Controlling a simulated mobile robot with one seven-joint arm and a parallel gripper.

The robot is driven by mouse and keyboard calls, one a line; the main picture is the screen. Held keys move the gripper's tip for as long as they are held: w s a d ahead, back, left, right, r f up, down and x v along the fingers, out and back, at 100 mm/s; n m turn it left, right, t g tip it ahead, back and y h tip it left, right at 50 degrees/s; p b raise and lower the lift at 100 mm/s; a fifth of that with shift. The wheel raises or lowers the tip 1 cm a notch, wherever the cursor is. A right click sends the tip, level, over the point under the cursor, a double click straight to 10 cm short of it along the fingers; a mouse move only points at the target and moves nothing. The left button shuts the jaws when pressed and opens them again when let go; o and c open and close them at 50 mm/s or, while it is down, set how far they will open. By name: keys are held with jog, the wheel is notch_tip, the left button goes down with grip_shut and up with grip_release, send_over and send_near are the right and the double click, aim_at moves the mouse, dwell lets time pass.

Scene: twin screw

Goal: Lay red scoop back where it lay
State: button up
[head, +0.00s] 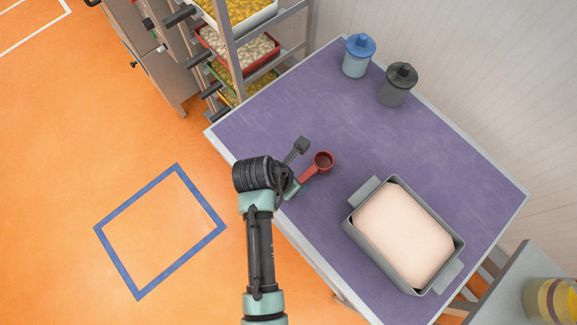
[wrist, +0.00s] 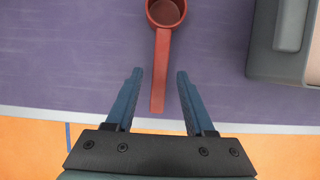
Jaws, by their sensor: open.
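The red scoop (head: 321,163) lies on the purple table (head: 290,105) near its front edge, with its round cup pointing away from me. It also shows in the wrist view (wrist: 160,65), its handle running down between my fingers. My gripper (wrist: 155,75) is open, one finger on each side of the handle, with a gap on both sides. In the head view my arm hides part of the handle and most of my gripper (head: 300,170). I cannot tell how high the fingertips are above the table.
A grey bin (head: 360,225) filled with pale contents stands to the right of the scoop. A blue-lidded jar (head: 357,56) and a dark-lidded jar (head: 398,85) stand at the back. A rack with trays (head: 238,52) is at the upper left. The table between scoop and jars is clear.

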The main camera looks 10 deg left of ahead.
jog(key=v, duration=1.1)
jog(key=w+r+m+t+y, duration=0.2)
jog(key=w+r+m+t, duration=0.45)
jog(key=r, duration=0.75)
jog(key=w+r+m+t+y, duration=0.1)
jog(key=w+r+m+t, duration=0.3)
jog(key=w+r+m, duration=0.55)
jog(key=s+d+r+m+t, duration=0.1)
jog(key=d+r+m+t, duration=0.2)
jog(key=r, duration=1)
jog(key=s+d+r+m+t, duration=0.1)
jog(key=r+m+t, duration=0.25)
jog(key=r, duration=0.85)
jog(key=s+d+r+m+t, duration=0.2)
jog(key=s+r+m+t, duration=0.4)
jog(key=r, duration=0.8)
jog(key=s, duration=0.3)
jog(key=shift+d+r+t, duration=0.2)
jog(key=shift+d+t, duration=0.2)
jog(key=shift+m, duration=0.25)
notch_tip(320, 180, down, 4)
jog(key=b, duration=0.3)
jog(key=shift+a+r+b, duration=0.1)
jog(key=shift+b, duration=0.3)
